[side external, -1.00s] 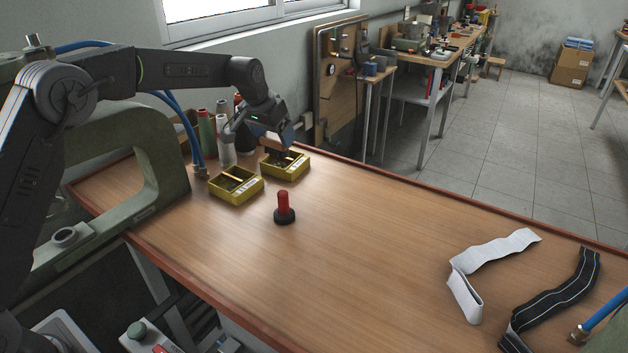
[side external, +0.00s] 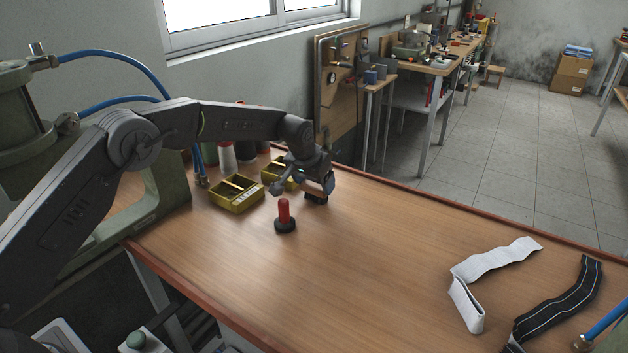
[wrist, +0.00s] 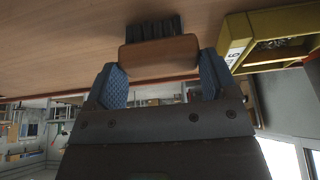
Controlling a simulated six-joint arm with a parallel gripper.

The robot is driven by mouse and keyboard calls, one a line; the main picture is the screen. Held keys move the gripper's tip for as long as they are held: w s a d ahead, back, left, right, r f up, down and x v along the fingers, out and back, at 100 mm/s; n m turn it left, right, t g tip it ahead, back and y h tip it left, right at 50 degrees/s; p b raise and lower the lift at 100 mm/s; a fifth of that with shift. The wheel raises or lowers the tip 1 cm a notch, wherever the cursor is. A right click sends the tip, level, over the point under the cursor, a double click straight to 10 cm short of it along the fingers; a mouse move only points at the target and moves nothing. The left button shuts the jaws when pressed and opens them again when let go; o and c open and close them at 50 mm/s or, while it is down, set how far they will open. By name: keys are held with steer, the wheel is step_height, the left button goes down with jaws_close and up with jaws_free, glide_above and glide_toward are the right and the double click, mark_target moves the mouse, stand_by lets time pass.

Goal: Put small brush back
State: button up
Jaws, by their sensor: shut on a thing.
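The small brush has a brown wooden back (wrist: 160,55) and dark bristles. In the wrist view it sits between the blue fingertips of my gripper (wrist: 163,82), which is shut on it. The bristles face the table, and in the side view the brush (side external: 316,198) is at or just above the wood; I cannot tell if it touches. My gripper (side external: 322,180) is just right of the two yellow bins. The left bin (side external: 236,195) shows clearly. The right bin (side external: 274,174) is partly hidden by my arm; part of a bin (wrist: 270,45) shows in the wrist view.
A red-handled tool on a black round base (side external: 284,216) stands in front of my gripper. Thread spools (side external: 226,158) stand behind the bins. A white strap (side external: 478,280) and a black strap (side external: 565,300) lie at the right. The table middle is clear.

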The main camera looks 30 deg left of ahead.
steer(key=o, duration=0.9)
steer(key=shift+f, duration=0.1)
steer(key=v, duration=1.3)
steer(key=s+a+r, duration=0.2)
steer(key=s+r, duration=0.3)
steer(key=s, duration=0.4)
steer(key=s+a+r, duration=0.1)
steer(key=s+r, duration=0.4)
steer(key=s, duration=0.4)
steer(key=shift+t, duration=0.6)
steer(key=s+f, duration=0.2)
steer(key=s, duration=0.5)
steer(key=s+a+f, duration=0.1)
steer(key=s, duration=0.6)
steer(key=s+f, duration=0.2)
steer(key=s, duration=0.5)
steer(key=shift+s+a+f, duration=0.1)
steer(key=shift+a+f, duration=0.25)
steer(key=shift+f, duration=0.05)
